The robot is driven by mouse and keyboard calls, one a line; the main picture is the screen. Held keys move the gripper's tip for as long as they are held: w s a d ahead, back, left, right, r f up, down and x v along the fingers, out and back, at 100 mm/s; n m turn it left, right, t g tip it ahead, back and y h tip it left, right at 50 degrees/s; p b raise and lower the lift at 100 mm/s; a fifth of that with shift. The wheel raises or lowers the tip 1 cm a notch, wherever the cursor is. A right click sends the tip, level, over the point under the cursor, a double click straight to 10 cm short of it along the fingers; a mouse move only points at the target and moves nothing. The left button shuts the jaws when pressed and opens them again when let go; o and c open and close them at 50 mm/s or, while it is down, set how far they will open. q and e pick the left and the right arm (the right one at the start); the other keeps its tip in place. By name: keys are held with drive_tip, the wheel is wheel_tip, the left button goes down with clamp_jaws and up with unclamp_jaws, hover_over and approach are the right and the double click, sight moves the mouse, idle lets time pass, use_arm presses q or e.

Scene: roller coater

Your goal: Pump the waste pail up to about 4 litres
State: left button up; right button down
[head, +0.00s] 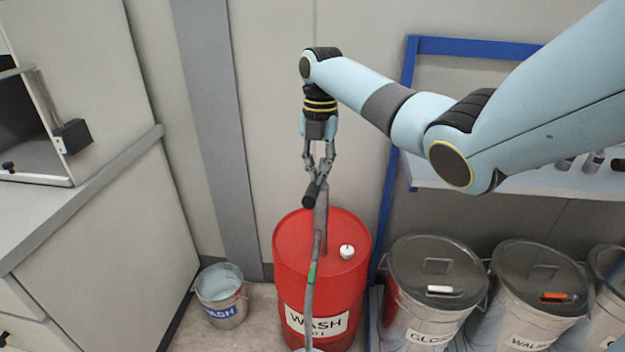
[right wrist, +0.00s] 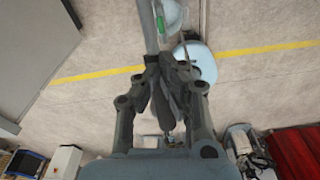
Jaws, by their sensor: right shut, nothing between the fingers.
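A red drum (head: 285,262) labelled WASH stands on the floor against the wall. A grey hand pump (head: 321,225) rises from its top, with a black handle grip (head: 311,196) and a hose (head: 309,305) with a green mark running down the front. My right gripper (head: 318,178) points down just above and behind the grip, shut and empty; touching cannot be told. In the right wrist view its fingers (right wrist: 165,85) come together beside the grey pump tube. My left gripper is not in view.
Lidded metal bins (head: 437,262) stand right of the drum, under a blue-framed shelf (head: 478,47). A grey-topped counter (head: 75,197) runs along the left. A white cap (head: 347,252) sits on the drum top. Floor lies clear between counter and drum, except the pail.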

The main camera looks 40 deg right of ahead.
drive_tip(key=shift+r, duration=0.2)
wheel_tip(320, 180, up, 7)
drive_tip(key=shift+w+d, duration=0.2)
drive_tip(key=shift+d, duration=0.15)
idle(1.0)
